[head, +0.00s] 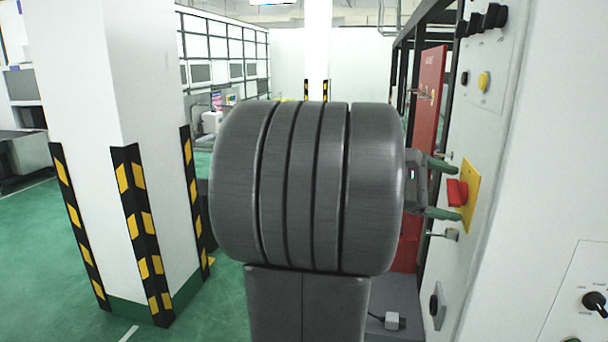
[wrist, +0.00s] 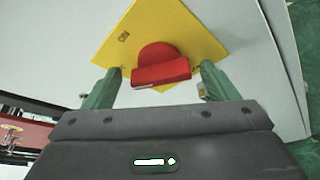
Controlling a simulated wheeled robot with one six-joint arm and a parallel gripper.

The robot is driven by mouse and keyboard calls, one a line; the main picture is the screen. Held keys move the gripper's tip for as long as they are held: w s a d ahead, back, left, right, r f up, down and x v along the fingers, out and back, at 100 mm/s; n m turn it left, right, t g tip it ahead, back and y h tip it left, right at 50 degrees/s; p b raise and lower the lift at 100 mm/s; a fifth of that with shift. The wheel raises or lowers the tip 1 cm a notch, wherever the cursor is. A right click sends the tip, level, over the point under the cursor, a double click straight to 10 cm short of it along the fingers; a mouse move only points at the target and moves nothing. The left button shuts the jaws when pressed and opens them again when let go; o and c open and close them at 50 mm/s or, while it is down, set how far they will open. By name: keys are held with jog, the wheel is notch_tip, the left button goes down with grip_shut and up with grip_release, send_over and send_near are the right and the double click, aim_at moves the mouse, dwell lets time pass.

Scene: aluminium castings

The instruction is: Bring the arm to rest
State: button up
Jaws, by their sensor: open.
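My gripper (head: 440,188) shows at the right of the head view, partly hidden behind the large dark grey body of my arm. Its two green fingers are apart and point at a red switch handle (head: 457,192) on a yellow plate (head: 472,190) on the white panel. In the wrist view my gripper (wrist: 160,78) is open, with one finger on each side of the red handle (wrist: 162,68). Gaps show between the fingers and the handle. The yellow plate (wrist: 185,30) lies behind it.
The white cabinet panel (head: 515,130) stands close on the right, with black knobs and a yellow button (head: 484,81). A red door (head: 430,110) is behind my gripper. A white pillar (head: 95,80) with yellow-black corner guards stands left. Green floor (head: 40,260) is free at the far left.

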jog(key=m+h+b, duration=0.1)
jog(key=m+b, duration=0.1)
jog(key=b, duration=0.2)
jog(key=m+t+h+b, duration=0.1)
jog(key=m+b, duration=0.2)
jog(key=b, duration=0.2)
jog(key=m+t+h+b, duration=0.1)
jog(key=m+b, duration=0.1)
jog(key=b, duration=0.2)
jog(key=shift+s+a+f+m, duration=0.1)
jog(key=shift+a+f+m, duration=0.1)
jog(key=shift+a+m, duration=0.1)
jog(key=shift+s+a, duration=0.1)
jog(key=shift+a, duration=0.35)
